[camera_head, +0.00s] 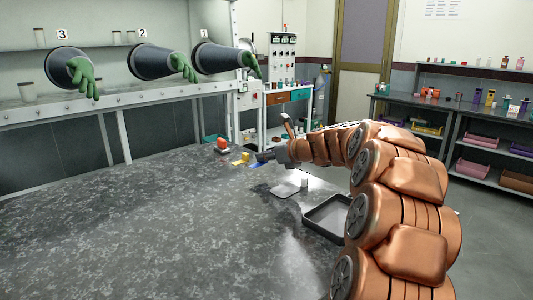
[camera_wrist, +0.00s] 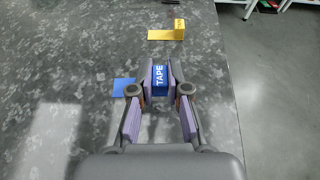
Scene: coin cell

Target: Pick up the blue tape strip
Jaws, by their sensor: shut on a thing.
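The blue tape strip has a flat blue part (camera_wrist: 122,85) on the grey speckled table and an upright tab (camera_wrist: 159,76) marked "TAPE". My gripper (camera_wrist: 159,74) is shut on this tab, one finger on each side. The flat part sticks out to the left of the left finger; the stretch between is hidden behind that finger. I cannot tell whether the strip is clear of the table. In the head view, my gripper (camera_head: 266,156) is at the far right part of the table, with a bit of blue (camera_head: 257,163) just beside it.
A yellow tape strip (camera_wrist: 163,34) with an upright tab lies beyond my gripper, near the table's right edge. In the head view, a red-orange item (camera_head: 222,144), a pale flat plate (camera_head: 286,189), a small white cylinder (camera_head: 304,183) and a dark-rimmed tray (camera_head: 310,226) are nearby. The table's left is clear.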

